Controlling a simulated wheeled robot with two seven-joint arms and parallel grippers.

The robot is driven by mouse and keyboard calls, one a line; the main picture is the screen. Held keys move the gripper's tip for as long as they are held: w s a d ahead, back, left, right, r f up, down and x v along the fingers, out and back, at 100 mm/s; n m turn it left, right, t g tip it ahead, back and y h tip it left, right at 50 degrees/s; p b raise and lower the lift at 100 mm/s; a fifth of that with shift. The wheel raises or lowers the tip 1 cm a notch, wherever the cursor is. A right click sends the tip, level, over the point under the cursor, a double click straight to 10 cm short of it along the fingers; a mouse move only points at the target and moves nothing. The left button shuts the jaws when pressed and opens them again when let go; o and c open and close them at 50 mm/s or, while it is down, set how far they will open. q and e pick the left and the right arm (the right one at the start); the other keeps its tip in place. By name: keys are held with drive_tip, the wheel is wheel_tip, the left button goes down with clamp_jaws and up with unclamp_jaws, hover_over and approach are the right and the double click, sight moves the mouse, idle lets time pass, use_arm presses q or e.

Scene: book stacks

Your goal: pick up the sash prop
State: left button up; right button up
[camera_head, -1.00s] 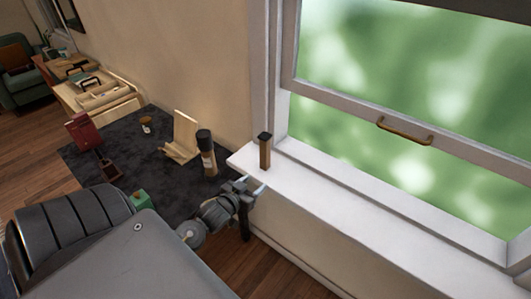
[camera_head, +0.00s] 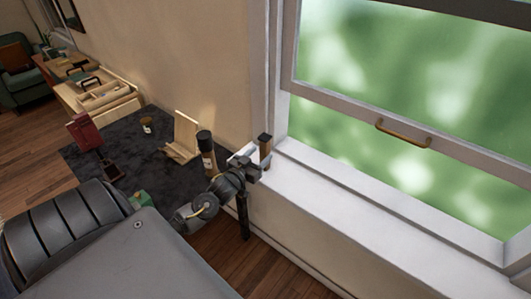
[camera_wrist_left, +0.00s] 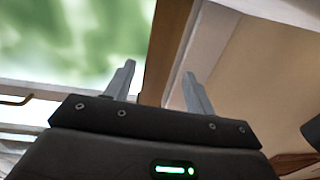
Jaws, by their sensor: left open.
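The sash prop (camera_head: 265,147), a short upright wooden block with a dark cap, stands on the white window sill (camera_head: 345,205) at its left end. My left gripper (camera_head: 256,163) is beside it, over the sill's end, and hides the prop's lower part in the head view. In the left wrist view the prop's brown wood (camera_wrist_left: 168,45) fills the gap between the two grey fingers of my left gripper (camera_wrist_left: 158,80). The fingers are spread, with visible room at the prop's sides. My right gripper is not in view.
A dark table (camera_head: 75,154) left of the sill holds a dark-capped bottle (camera_head: 207,150), a wooden stand (camera_head: 184,140), a small jar (camera_head: 147,124) and a red item (camera_head: 82,131). The window sash (camera_head: 460,150) with its brass handle (camera_head: 403,134) is raised above the sill.

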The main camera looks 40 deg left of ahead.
sight(262, 152)
use_arm(q)
drive_tip(key=shift+w+r, duration=0.2)
drive_tip(key=shift+w, duration=0.05)
drive_tip(key=w+p, duration=0.2)
drive_tip(key=w, duration=0.1)
drive_tip(key=shift+w+r, duration=0.15)
drive_tip(key=shift+w, duration=0.75)
drive_tip(key=shift+s, duration=0.1)
drive_tip(key=shift+c, duration=0.8)
drive_tip(key=c, duration=1)
